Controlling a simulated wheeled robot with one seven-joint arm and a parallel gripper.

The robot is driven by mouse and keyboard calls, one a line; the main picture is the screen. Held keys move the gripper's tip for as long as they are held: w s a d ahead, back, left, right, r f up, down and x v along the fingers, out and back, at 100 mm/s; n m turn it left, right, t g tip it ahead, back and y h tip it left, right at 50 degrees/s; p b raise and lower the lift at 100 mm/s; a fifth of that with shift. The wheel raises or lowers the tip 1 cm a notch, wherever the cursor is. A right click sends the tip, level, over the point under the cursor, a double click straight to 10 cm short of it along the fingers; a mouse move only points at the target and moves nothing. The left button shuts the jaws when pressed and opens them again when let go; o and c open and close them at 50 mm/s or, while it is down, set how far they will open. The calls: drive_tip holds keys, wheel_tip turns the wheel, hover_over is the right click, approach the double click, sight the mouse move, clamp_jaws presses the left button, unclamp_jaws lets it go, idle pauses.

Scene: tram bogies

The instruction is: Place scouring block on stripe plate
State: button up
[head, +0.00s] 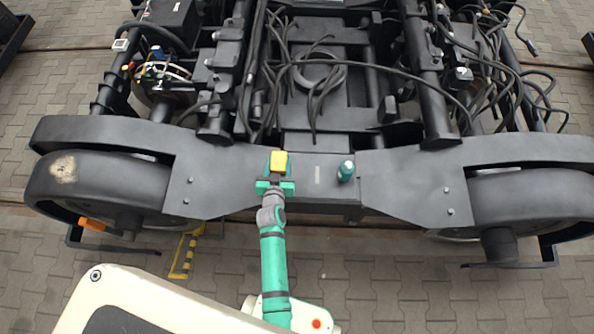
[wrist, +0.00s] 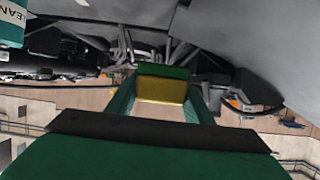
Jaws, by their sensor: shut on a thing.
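The scouring block (head: 279,158), yellow with a green part, is between the fingers of my gripper (head: 276,178), which is shut on it. The wrist view also shows the block (wrist: 161,90) at the far end of the green fingers. In the head view my gripper is over the front beam of the bogie, left of the middle. A dark plate with a short pale stripe (head: 318,175) is just to its right, and appears to be the stripe plate. I cannot tell how high the block is above the beam.
A teal bottle (head: 346,171) stands on the beam right of the pale stripe; its label (wrist: 12,14) shows at the wrist view's upper left. Cables (head: 325,85) and pipes fill the bogie behind. Wheels (head: 97,180) flank the beam. The beam right of the bottle is clear.

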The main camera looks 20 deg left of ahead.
hover_over(295, 174)
wheel_tip(295, 174, down, 6)
drive_tip(key=shift+f, duration=0.25)
drive_tip(key=shift+d+f, duration=0.1)
drive_tip(key=shift+f, duration=1.4)
drive_tip(key=shift+f, duration=0.1)
drive_tip(key=o, duration=1)
drive_tip(key=shift+o, duration=0.2)
